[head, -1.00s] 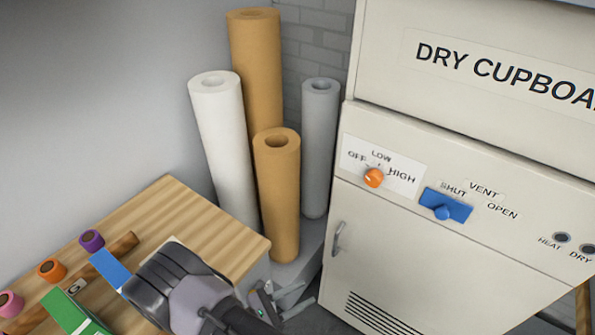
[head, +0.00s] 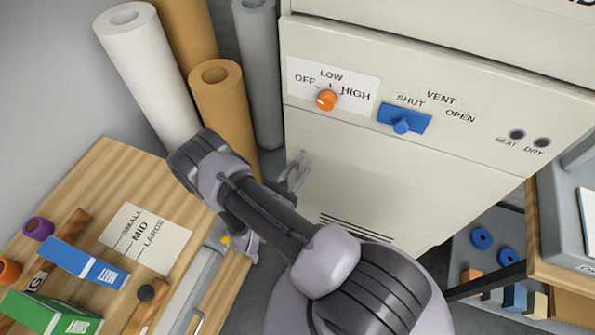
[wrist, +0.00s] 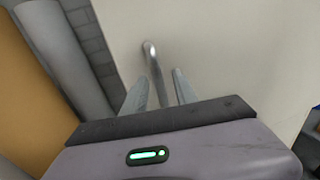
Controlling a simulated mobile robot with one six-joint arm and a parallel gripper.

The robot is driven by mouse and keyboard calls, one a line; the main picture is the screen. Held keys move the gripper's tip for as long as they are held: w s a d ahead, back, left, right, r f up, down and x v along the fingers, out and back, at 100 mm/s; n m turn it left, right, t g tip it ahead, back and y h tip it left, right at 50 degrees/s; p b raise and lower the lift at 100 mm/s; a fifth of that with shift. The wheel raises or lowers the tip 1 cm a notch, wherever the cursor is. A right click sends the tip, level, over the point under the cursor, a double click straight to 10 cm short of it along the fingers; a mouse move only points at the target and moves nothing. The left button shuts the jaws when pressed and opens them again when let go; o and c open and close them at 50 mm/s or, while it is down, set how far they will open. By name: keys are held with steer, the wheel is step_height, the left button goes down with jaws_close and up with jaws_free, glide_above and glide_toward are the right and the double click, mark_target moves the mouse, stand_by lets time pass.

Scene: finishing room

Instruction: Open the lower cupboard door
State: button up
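The lower cupboard door (head: 400,185) is a cream panel below the control strip, and it looks closed. It also fills much of the wrist view (wrist: 220,55). Its grey bar handle (wrist: 151,60) stands upright near the door's left side in the wrist view. My gripper (wrist: 160,90) is open, with one finger to each side of the handle's lower part in that view. I cannot tell whether the fingers touch it. In the head view my gripper (head: 298,170) is at the door's left edge, where handle and fingers are hard to tell apart.
An orange knob (head: 326,100) and a blue vent slider (head: 404,119) sit above the door. White (head: 150,75), tan (head: 225,105) and grey (head: 260,75) rolls stand to the left. A wooden bench (head: 95,180) holds boxes and a card. A shelf unit (head: 560,215) stands right.

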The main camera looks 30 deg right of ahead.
steer(key=shift+w+d, duration=0.15)
steer(key=shift+d, duration=0.1)
steer(key=shift+c, duration=0.2)
jaws_close()
stand_by(1.1)
